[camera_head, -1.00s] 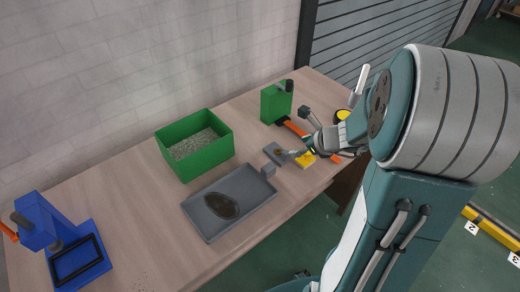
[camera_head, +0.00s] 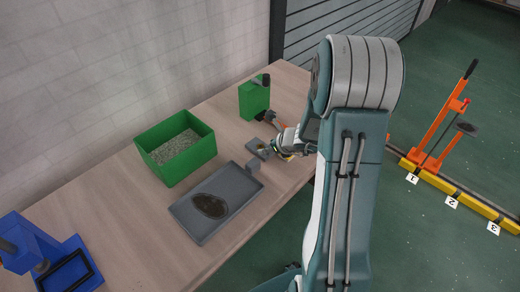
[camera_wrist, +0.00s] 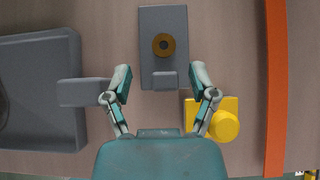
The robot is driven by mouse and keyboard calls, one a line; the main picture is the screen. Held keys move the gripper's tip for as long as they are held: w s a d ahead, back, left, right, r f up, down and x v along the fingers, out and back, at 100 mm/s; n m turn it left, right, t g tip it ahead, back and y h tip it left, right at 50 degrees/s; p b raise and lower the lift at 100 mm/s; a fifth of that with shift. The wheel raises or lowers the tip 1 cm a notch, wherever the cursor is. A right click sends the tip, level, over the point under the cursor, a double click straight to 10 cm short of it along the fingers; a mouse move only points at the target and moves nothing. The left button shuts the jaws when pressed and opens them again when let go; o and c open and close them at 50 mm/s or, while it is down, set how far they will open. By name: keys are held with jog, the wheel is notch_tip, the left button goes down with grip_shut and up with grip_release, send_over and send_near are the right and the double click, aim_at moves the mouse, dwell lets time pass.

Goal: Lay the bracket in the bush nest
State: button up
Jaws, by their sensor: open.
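A flat grey plate (camera_wrist: 150,20) with a brass ring (camera_wrist: 163,45) around a dark centre lies on the bench in the wrist view, probably the bush nest. A raised grey block (camera_wrist: 165,80) stands at the plate's near end. My gripper (camera_wrist: 160,82) is open, with its fingertips either side of that end and apart from it. I cannot tell whether the block is part of the plate or the bracket. In the head view the plate (camera_head: 257,148) is small, and my gripper is partly hidden by my arm.
A grey tray (camera_wrist: 40,55) with a projecting grey block (camera_wrist: 85,92) is left of the plate. A yellow piece (camera_wrist: 222,124) with a round knob is near the right finger. An orange bar (camera_wrist: 275,80) runs further right. A green bin (camera_head: 174,177) and green fixture (camera_head: 254,97) stand behind.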

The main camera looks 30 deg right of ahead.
jog(key=shift+w+d+f, duration=0.1)
jog(key=shift+w+f, duration=0.15)
jog(key=shift+f, duration=0.1)
jog(key=shift+w+d, duration=0.1)
jog(key=shift+d, duration=0.15)
jog(key=shift+a, duration=0.25)
grip_shut()
jog(key=shift+a, duration=0.1)
jog(key=shift+d+r, duration=0.2)
jog(key=shift+r, duration=0.4)
jog(key=s+f+v, duration=0.1)
jog(key=v, duration=1.7)
jog(key=shift+d, duration=0.35)
